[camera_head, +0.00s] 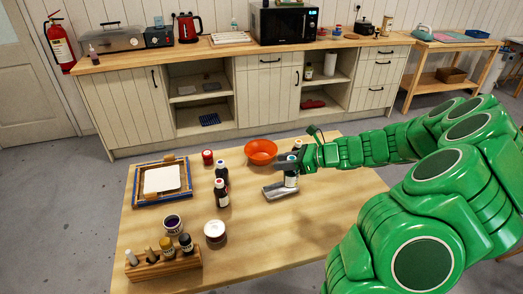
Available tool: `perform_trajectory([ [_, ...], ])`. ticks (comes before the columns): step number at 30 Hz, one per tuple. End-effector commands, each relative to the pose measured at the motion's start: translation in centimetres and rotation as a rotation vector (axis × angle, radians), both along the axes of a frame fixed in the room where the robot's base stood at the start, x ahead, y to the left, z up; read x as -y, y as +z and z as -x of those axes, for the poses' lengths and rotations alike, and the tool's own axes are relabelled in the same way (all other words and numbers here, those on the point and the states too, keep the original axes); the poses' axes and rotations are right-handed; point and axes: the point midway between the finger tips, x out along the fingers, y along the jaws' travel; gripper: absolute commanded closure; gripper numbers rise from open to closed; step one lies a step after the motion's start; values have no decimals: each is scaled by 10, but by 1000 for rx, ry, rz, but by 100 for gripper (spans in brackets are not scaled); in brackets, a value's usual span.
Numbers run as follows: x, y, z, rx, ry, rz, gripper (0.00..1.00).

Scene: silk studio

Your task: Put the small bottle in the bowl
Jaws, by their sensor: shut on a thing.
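The orange bowl (261,150) stands on the wooden table near its back edge, and its inside looks empty. My green arm reaches in from the right, and my gripper (290,166) is just right of and in front of the bowl. It is shut on the small bottle (291,180), a dark bottle with a white label, held upright. The fingers hide its upper part. The bottle is over or in a grey metal tray (272,194); I cannot tell whether it touches the tray.
Two dark bottles (221,194) and a red-lidded jar (207,157) stand left of the bowl. A framed screen (142,190), a white-topped jar (215,231), a purple pot (173,222) and a wooden rack (163,269) of tools fill the left side. The table's front right is clear.

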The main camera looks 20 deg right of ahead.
Motion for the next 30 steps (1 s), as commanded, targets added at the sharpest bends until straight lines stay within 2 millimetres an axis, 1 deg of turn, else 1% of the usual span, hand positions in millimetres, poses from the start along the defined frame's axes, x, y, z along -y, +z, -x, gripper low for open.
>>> perform_trajectory([
  [1,-4,1,-11,0,2,2,100],
  [3,-6,4,-26,1,-5,2,100],
  [12,-25,23,-87,23,-20,1,100],
  [16,-34,31,-104,31,-21,-4,100],
  [22,-40,37,-118,40,-23,-7,100],
  [26,-39,33,-128,40,-24,-7,100],
  [30,-40,24,-143,36,-20,-8,100],
])
